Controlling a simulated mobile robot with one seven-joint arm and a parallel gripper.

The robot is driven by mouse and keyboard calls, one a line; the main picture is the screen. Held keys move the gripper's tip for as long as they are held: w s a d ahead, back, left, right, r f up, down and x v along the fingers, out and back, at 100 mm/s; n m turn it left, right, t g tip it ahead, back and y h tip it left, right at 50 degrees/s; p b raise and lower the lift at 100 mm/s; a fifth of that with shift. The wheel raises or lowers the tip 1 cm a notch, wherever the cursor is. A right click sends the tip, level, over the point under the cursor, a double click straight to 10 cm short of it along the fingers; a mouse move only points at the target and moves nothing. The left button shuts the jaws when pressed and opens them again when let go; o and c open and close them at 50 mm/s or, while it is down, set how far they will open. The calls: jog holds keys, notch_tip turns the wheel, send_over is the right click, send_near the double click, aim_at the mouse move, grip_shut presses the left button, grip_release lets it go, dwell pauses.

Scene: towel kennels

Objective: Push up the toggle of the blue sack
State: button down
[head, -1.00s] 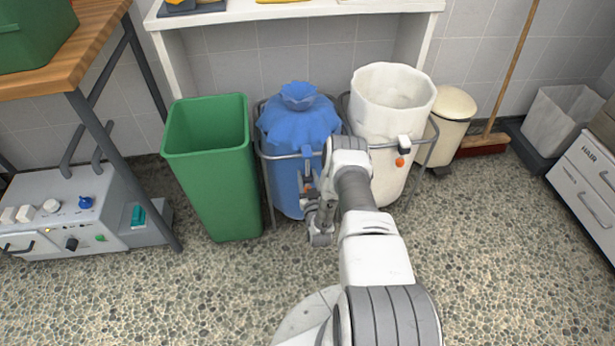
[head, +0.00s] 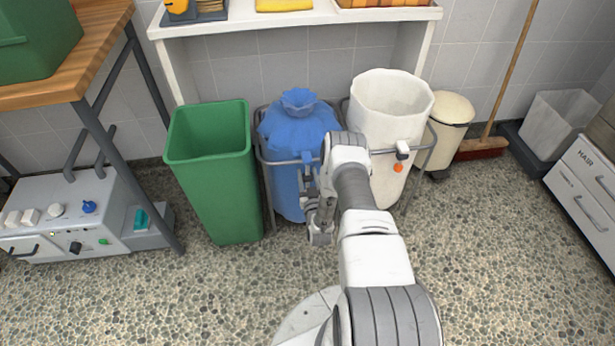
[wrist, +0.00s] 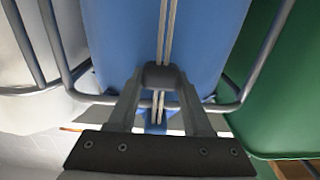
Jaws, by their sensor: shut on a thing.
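The blue sack (head: 290,190) hangs in a grey wire stand with its neck gathered at the top. My gripper (head: 309,188) is in front of the sack, below the stand's rim. In the wrist view my gripper (wrist: 160,88) is shut on a dark toggle (wrist: 160,75), with one finger on each side. Two pale cords (wrist: 166,30) run through the toggle along the blue cloth. My wrist hides part of the toggle area in the head view.
A green bin (head: 215,175) stands close on the left. A white sack (head: 385,130) with an orange toggle (head: 398,168) is close on the right. The grey stand rim (wrist: 225,105) runs near the fingers. A shelf (head: 300,17) overhangs behind. Open floor lies in front.

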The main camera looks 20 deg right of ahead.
aim_at(307, 165)
notch_tip(307, 165, up, 5)
jog(key=p, duration=0.3)
jog(key=shift+c, duration=1.6)
grip_release()
